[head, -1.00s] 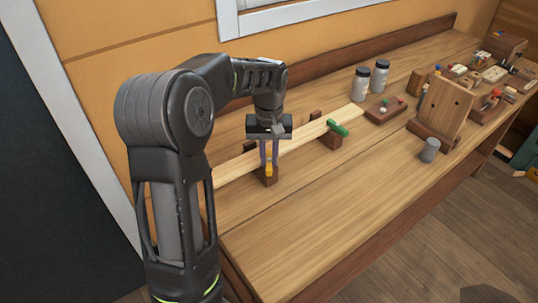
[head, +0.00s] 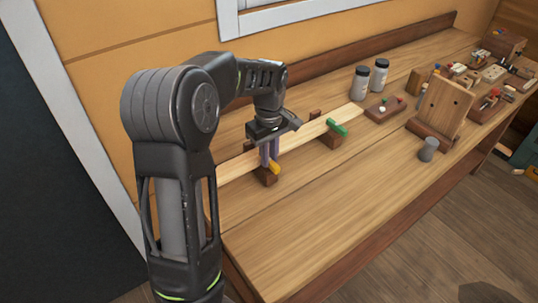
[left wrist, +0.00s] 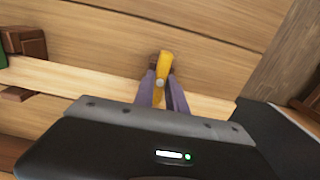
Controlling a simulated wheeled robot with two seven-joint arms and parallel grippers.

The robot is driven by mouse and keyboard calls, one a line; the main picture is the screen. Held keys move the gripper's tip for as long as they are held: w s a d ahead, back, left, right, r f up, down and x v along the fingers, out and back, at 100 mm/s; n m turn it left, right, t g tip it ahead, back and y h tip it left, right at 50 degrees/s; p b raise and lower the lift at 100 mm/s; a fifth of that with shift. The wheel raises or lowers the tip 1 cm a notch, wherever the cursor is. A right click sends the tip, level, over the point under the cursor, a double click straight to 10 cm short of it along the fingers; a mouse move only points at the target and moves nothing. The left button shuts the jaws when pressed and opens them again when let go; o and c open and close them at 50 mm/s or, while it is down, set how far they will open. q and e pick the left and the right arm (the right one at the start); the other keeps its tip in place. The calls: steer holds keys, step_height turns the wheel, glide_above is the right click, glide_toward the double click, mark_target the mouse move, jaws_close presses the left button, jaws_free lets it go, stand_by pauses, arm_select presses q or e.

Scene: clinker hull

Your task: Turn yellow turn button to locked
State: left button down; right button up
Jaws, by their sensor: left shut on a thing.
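The yellow turn button (head: 274,166) sits on a dark wooden block (head: 264,178) beside the pale plank at the left part of the bench. In the left wrist view the yellow turn button (left wrist: 164,72) shows as a narrow bar with a round pale pivot, its far end reaching past the fingers. My left gripper (head: 269,163) points down and is shut on the button, one finger on each side of it. The fingers also show in the left wrist view (left wrist: 161,96). A green turn button (head: 337,128) sits on another block farther right. My right gripper is not in view.
The pale plank (head: 300,138) lies across the blocks. Two jars (head: 370,78), a small peg board (head: 385,108), an upright wooden board (head: 445,103) and a grey cylinder (head: 428,149) stand farther right. The bench front (head: 330,215) is clear.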

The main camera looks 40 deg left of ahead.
arm_select(q)
steer(key=shift+r, duration=0.1)
steer(key=c, duration=1.4)
jaws_free()
steer(key=shift+o, duration=0.2)
step_height(320, 180, up, 8)
steer(key=shift+f+b, duration=0.15)
steer(key=shift+b, duration=0.25)
